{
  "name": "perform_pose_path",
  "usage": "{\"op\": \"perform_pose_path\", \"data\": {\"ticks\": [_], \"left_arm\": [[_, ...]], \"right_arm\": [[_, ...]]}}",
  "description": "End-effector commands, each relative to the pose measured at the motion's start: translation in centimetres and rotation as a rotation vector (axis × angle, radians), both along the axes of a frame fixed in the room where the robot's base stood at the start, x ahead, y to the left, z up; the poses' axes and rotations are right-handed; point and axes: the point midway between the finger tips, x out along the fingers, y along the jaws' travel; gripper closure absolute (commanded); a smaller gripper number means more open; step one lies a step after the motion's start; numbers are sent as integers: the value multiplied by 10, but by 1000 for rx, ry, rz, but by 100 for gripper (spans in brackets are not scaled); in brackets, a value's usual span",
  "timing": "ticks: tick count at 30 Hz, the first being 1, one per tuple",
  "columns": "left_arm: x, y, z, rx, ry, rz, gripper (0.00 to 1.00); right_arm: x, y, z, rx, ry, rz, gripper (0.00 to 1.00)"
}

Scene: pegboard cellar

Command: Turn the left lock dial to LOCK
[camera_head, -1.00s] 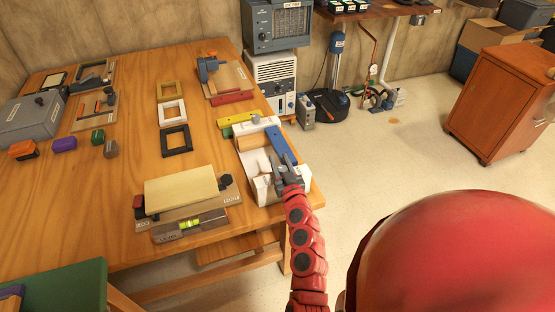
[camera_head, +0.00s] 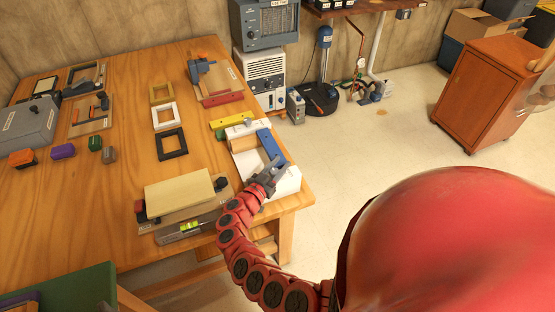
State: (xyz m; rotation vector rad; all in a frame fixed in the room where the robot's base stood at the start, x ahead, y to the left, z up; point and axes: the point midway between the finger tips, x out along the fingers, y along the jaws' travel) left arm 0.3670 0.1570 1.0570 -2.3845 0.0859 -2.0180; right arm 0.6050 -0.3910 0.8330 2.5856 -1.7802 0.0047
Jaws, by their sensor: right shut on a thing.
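A white fixture (camera_head: 289,187) with a blue bar (camera_head: 271,146) and a wooden block (camera_head: 243,144) stands at the table's right front corner. My right gripper (camera_head: 268,173) is at the fixture's front left part, at the lower end of the blue bar. It is shut on a small part there, which I take to be the left lock dial. The gripper covers this part, so its marking and turn cannot be read. My red right arm curves up to it from below. My left gripper is not in view.
A yellow bar (camera_head: 232,120) lies behind the white fixture. Several small frames and blocks lie farther left. Floor is clear right of the table.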

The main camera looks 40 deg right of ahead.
Motion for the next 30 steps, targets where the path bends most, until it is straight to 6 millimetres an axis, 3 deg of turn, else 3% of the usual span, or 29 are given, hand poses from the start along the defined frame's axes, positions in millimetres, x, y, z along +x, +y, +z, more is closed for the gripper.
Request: {"op": "perform_pose_path", "data": {"ticks": [1,9,27,28,30], "left_arm": [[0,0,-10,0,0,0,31],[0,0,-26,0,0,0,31],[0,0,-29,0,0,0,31],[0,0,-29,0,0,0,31],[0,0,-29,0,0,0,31]], "right_arm": [[1,-1,-5,1,-2,-22,100],[-3,-2,-4,3,1,-120,100],[-5,-1,-4,7,3,-154,100],[-5,-2,-4,7,3,-154,56],[-5,-2,-3,7,2,-154,43]]}}
